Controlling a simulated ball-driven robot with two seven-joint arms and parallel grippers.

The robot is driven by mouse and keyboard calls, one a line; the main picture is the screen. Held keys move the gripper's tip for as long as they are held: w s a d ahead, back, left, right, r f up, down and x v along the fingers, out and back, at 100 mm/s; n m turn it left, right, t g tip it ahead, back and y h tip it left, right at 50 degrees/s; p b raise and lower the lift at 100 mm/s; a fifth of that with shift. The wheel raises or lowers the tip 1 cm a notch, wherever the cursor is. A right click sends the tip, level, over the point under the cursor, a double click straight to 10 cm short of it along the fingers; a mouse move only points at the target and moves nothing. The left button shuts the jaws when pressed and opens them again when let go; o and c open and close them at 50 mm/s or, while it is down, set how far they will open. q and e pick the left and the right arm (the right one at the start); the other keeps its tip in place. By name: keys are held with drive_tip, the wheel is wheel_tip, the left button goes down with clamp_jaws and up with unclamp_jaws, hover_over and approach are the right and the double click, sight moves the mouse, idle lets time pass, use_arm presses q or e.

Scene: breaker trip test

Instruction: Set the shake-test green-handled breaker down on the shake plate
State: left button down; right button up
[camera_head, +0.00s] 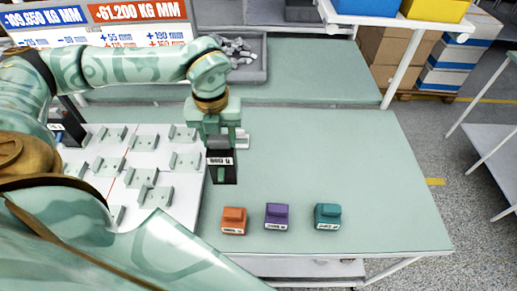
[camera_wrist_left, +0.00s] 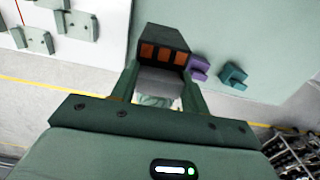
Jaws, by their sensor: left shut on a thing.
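The breaker hangs upright at the right edge of a white plate (camera_head: 147,213) that carries several grey holders. I cannot tell how high it is above the table. My arm hides part of the plate's left side. My right gripper is not in view.
Orange (camera_head: 233,221), purple (camera_head: 277,215) and teal (camera_head: 327,216) labelled blocks stand along the front of the green table (camera_head: 390,180). Another dark labelled device (camera_head: 70,128) stands at the plate's back left. A grey tray (camera_head: 262,70) of grey parts lies behind. The table's right side is clear.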

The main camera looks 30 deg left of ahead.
use_arm(q)
drive_tip(key=w+d+f, duration=0.3)
drive_tip(key=w+f, duration=0.9)
drive_tip(key=shift+w+p, duration=0.2)
drive_tip(key=shift+p, duration=0.2)
drive_tip(key=shift+f, duration=0.15)
drive_tip(key=c, duration=0.7)
unclamp_jaws()
drive_tip(key=shift+s, duration=0.1)
